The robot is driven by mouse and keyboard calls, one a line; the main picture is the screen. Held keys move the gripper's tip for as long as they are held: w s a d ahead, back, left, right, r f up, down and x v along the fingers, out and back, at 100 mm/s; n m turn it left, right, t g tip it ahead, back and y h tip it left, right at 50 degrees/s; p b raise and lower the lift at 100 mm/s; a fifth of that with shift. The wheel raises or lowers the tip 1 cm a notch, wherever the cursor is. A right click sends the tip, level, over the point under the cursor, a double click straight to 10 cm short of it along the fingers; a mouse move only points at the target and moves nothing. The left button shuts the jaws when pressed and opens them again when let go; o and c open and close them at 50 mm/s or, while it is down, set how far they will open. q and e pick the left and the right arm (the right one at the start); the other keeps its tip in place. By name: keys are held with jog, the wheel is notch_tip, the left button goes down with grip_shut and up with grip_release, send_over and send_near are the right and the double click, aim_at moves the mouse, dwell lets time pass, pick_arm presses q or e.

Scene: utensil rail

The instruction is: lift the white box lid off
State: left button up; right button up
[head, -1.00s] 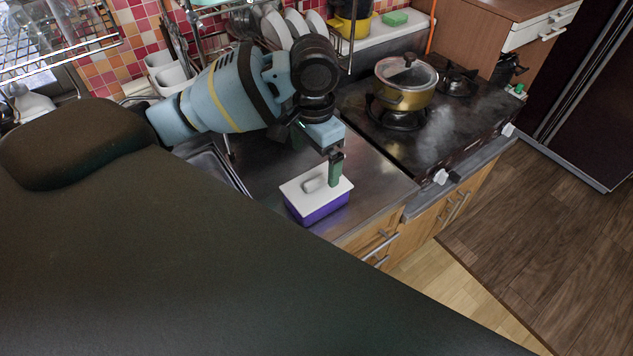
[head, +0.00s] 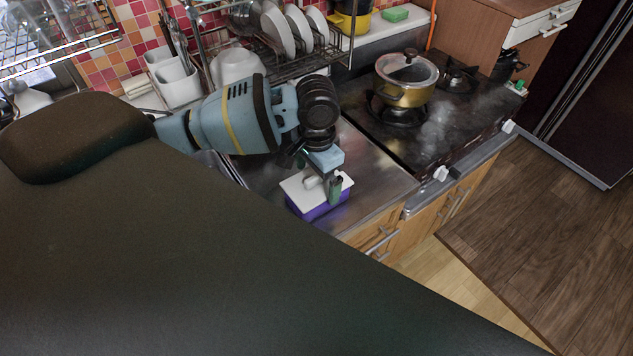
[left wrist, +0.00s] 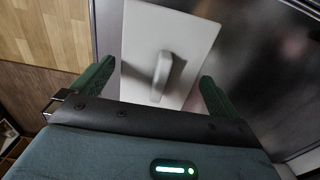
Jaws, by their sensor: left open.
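The white lid (head: 294,188) sits on a purple box (head: 319,213) on the steel counter. The lid has a raised white bar handle (left wrist: 164,74) in its middle. My left gripper (head: 322,180) is just above the lid, pointing down, with one finger at the handle's right in the head view. In the left wrist view my left gripper (left wrist: 158,71) is open. Its green fingers stand on either side of the handle, with a gap to it on both sides. The gripper hides part of the lid in the head view. My right gripper is not in view.
A stove with a lidded gold pot (head: 406,82) stands to the right of the box. A dish rack with plates (head: 277,27) and white containers (head: 176,82) are behind my arm. Bare counter (head: 375,185) lies between the box and the stove.

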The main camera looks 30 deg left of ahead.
pick_arm(q)
jog(key=c, duration=0.8)
jog(key=shift+r, duration=0.15)
jog(key=shift+r, duration=0.55)
notch_tip(320, 180, up, 2)
jog(key=shift+r, duration=0.15)
jog(key=s+d+r, duration=0.1)
jog(key=s+d, duration=1)
jog(key=shift+s+d+r, duration=0.15)
jog(key=shift+d+r, duration=0.05)
jog(key=shift+r, duration=0.1)
